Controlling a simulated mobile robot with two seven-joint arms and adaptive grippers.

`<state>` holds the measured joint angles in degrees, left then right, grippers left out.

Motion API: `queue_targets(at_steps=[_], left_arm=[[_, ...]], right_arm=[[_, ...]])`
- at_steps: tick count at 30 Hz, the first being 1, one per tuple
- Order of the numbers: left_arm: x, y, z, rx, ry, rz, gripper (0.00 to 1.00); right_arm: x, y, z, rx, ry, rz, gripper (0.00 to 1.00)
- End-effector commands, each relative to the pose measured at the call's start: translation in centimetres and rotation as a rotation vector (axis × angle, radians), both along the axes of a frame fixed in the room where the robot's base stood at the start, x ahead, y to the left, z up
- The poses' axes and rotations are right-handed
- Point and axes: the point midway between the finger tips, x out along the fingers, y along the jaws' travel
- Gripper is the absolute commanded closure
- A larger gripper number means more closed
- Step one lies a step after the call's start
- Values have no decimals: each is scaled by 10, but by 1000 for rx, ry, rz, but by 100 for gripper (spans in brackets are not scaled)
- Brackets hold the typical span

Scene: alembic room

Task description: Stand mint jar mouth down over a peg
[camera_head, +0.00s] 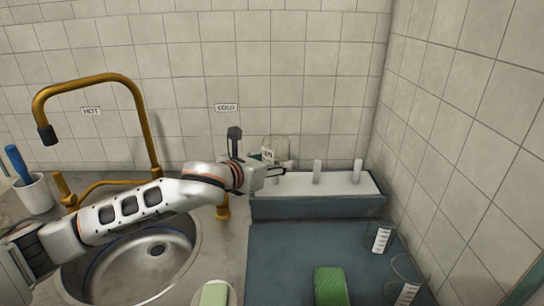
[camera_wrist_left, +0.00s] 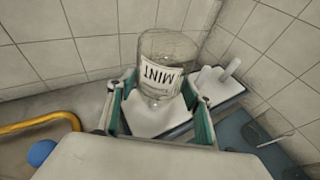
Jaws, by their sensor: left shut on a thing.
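The mint jar (camera_head: 275,149) is clear glass with a white label. My left gripper (camera_head: 277,171) is shut on it at the back, at the left end of the peg rack. In the left wrist view the jar (camera_wrist_left: 165,50) is between the two green-lined fingers (camera_wrist_left: 158,112), its label upside down and its narrower end low. The rack (camera_head: 318,207) has a blue-grey front and a white top. Two white pegs, one mid-rack (camera_head: 317,172) and one at the right (camera_head: 357,171), stand bare. Whether the jar's mouth is around a peg is hidden.
A round steel sink (camera_head: 150,255) with a brass tap (camera_head: 150,130) lies at left, under my left arm. A white cup (camera_head: 35,194) stands far left. A green sponge (camera_head: 329,286) lies on the blue mat (camera_head: 275,255). Labelled glassware (camera_head: 381,239) stands at right, near the wall.

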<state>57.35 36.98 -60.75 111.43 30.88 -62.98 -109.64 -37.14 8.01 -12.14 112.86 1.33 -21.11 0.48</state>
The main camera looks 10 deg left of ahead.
Motion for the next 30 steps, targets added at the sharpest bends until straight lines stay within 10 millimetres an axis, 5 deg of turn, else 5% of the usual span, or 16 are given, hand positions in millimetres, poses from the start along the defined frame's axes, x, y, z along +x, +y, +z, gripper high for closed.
queue_targets(at_steps=[13,28,29,30], left_arm=[[0,0,-38,-1,1,0,79],[0,0,-44,0,-1,0,79],[0,0,-44,0,-1,0,47],[0,0,-44,0,-1,0,36]], right_arm=[[0,-3,-10,-14,5,1,30],[3,-4,-8,-16,-3,1,30],[3,-4,-8,-16,-4,2,30],[3,-4,-8,-16,-4,2,30]])
